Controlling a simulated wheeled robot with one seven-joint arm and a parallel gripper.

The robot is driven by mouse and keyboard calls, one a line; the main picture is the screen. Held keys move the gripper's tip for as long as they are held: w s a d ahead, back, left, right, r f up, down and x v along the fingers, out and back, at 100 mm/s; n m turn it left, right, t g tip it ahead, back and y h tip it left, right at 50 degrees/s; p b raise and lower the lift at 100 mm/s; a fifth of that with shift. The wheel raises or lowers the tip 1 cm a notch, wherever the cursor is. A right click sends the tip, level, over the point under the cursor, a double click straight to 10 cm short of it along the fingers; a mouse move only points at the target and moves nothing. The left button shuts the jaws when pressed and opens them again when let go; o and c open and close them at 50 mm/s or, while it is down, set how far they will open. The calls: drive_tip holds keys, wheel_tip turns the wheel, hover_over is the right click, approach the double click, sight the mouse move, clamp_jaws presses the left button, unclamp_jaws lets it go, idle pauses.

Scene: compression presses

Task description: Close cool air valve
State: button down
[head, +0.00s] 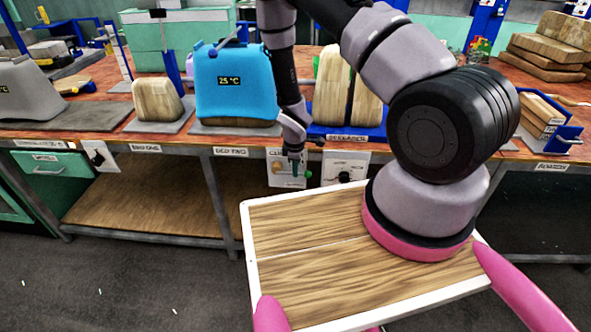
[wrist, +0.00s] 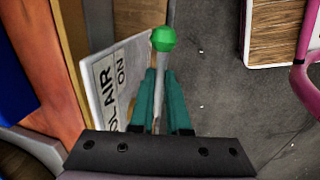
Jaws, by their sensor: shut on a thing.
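The cool air valve is on a pale panel (head: 275,181) at the bench's front edge. In the wrist view the panel (wrist: 108,75) reads "OL AIR" and "ON", with the rest cut off or hidden. The valve's lever is a thin pale rod with a green ball (wrist: 163,39) at its end; the ball (head: 308,174) also shows in the head view. My gripper (wrist: 161,76) has teal fingers shut on the lever, with the ball beyond the fingertips. In the head view my gripper (head: 294,163) is in front of the panel and hides part of it.
A second panel (head: 336,168) with a black knob is just right. Above stand a blue press (head: 235,90) reading 25 °C and wooden blocks (head: 332,80). My wood-topped tray (head: 300,240) is in front of the bench. The bench edge is close to my gripper.

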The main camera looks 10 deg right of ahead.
drive_tip(key=shift+d+f, duration=0.1)
idle(0.8)
drive_tip(key=shift+s+d+f+t+y, duration=0.15)
drive_tip(key=shift+f+t+y, duration=0.1)
drive_tip(key=shift+f+y, duration=0.25)
drive_tip(key=shift+w+d+f+t+y, duration=0.15)
drive_tip(key=shift+f+t+y, duration=0.1)
drive_tip(key=shift+y, duration=0.35)
wheel_tip(320, 180, down, 2)
drive_tip(key=t+y, duration=0.1)
drive_tip(key=y, duration=0.2)
drive_tip(key=shift+s+f+m, duration=0.1)
drive_tip(key=shift+f+m, duration=0.1)
drive_tip(key=shift+m, duration=0.2)
drive_tip(key=shift+w+a+f+m+t+y, duration=0.15)
drive_tip(key=shift+a+f+t+y, duration=0.45)
drive_tip(key=shift+y, duration=0.6)
drive_tip(key=shift+w+a+f+m+t+y, duration=0.1)
drive_tip(key=shift+a+f+t+y, duration=0.2)
drive_tip(key=shift+f+y, duration=0.7)
drive_tip(key=shift+w+a+f+m+t+y, duration=0.15)
drive_tip(key=shift+a+f+t+y, duration=0.3)
drive_tip(key=shift+y, duration=0.95)
drive_tip(key=shift+d+f, duration=0.1)
drive_tip(key=c, duration=0.9)
unclamp_jaws()
